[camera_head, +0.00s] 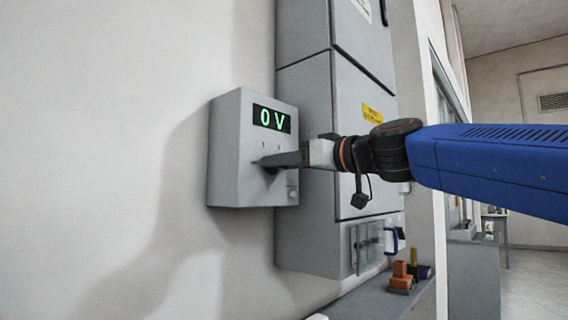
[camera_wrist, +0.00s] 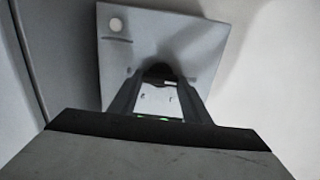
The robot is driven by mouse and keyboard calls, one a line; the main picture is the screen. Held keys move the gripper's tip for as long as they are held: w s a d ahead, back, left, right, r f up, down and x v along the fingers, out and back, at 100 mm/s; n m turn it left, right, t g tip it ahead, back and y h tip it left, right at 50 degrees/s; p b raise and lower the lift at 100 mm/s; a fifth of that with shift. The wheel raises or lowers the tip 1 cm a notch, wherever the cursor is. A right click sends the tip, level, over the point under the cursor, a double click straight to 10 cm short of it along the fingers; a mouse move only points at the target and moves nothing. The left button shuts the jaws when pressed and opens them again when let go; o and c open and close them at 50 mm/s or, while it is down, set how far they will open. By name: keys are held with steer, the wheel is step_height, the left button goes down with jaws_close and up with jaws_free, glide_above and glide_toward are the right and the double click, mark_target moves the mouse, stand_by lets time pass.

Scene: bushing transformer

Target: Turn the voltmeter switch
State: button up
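The voltmeter is a grey box (camera_head: 228,150) on the wall, its display (camera_head: 272,119) reading "0 V" in green. My gripper (camera_head: 268,162) reaches in from the right to the lower front of the box, where its tips hide most of the switch. In the wrist view the box (camera_wrist: 205,45) appears upside down. My gripper (camera_wrist: 160,80) has its two fingers apart, with a gap between them. The dark switch knob (camera_wrist: 160,70) shows at the fingertips, roughly between them. I cannot tell whether the fingers touch it.
A tall grey cabinet (camera_head: 305,105) with a yellow label (camera_head: 372,113) stands right beside the box. Below, a grey ledge (camera_head: 375,300) carries small orange and dark parts (camera_head: 402,279). The wall (camera_head: 110,140) left of the box is bare.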

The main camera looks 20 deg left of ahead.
steer(key=shift+m, duration=0.4)
steer(key=shift+c, duration=0.4)
steer(key=m, duration=2.3)
steer(key=f+m, duration=0.1)
steer(key=m, duration=1.1)
